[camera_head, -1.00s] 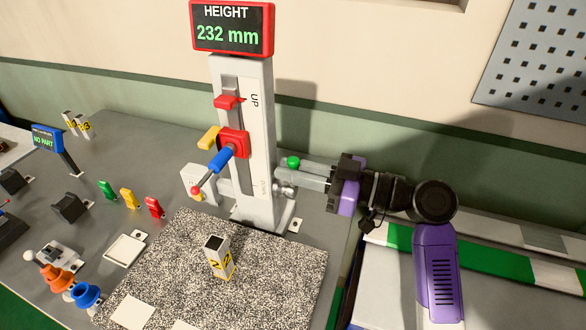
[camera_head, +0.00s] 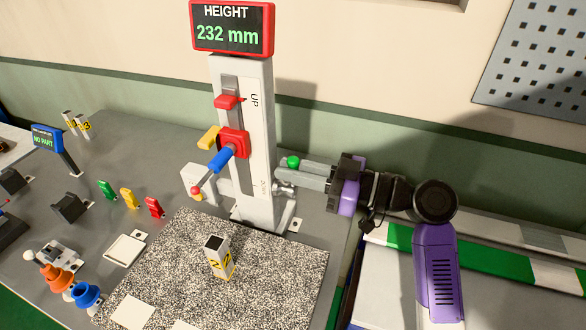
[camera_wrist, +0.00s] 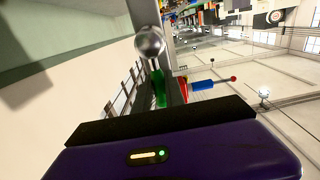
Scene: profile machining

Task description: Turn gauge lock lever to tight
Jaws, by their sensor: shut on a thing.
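The height gauge's white column (camera_head: 242,150) stands upright on the table, with "UP" on its side. A lever with a green ball end (camera_head: 293,161) is at the column's right side, beside a silver rounded part (camera_head: 284,190). My gripper (camera_head: 283,174) reaches in from the right and is shut on the lever's green end, which shows just above the grey fingers. In the wrist view, a silver ball (camera_wrist: 150,43) shows beyond the green part (camera_wrist: 158,87) between the jaws. The exact contact is partly hidden by the fingers.
The display (camera_head: 232,29) reads HEIGHT 232 mm. A blue handle (camera_head: 222,159) sticks out from the red slider (camera_head: 234,141). A block (camera_head: 220,258) stands on the speckled plate (camera_head: 290,265). Colored pegs (camera_head: 129,198) stand to the left. A perforated panel (camera_head: 535,60) hangs at upper right.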

